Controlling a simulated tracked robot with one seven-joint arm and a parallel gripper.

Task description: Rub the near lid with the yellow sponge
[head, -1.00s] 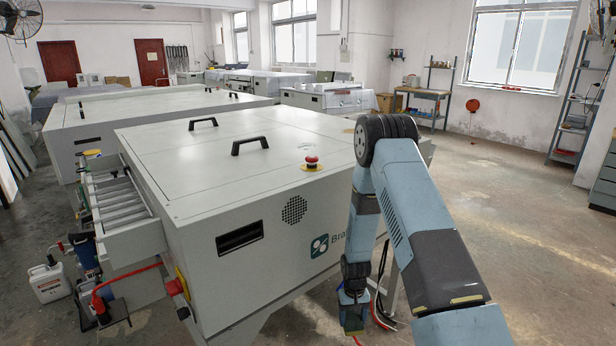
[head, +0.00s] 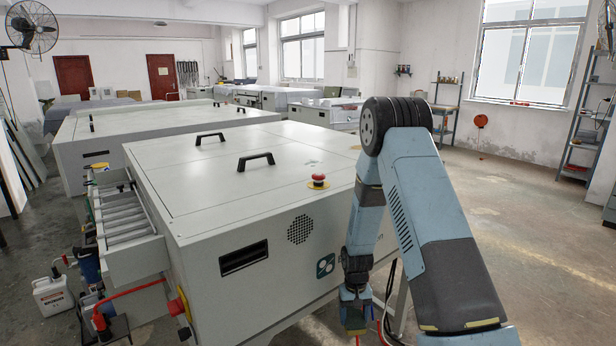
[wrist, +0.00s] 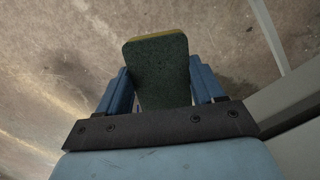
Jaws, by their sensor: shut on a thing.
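The near machine's flat pale-grey top holds the lid (head: 215,200), with two black handles, the nearer handle (head: 255,159) and the farther handle (head: 209,138). My gripper (head: 354,318) hangs low beside the machine's right front, below the level of the lid and apart from it. In the wrist view my gripper (wrist: 163,95) is shut on the sponge (wrist: 160,65), which shows a dark green face and a thin yellow edge at its far end. The floor lies beyond the sponge.
A red emergency-stop button (head: 318,180) on a yellow base stands on the machine top. A roller drawer (head: 128,222) juts from the left side. Red hose and a white jug (head: 52,293) are on the floor at left. Open floor (head: 510,240) lies to the right.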

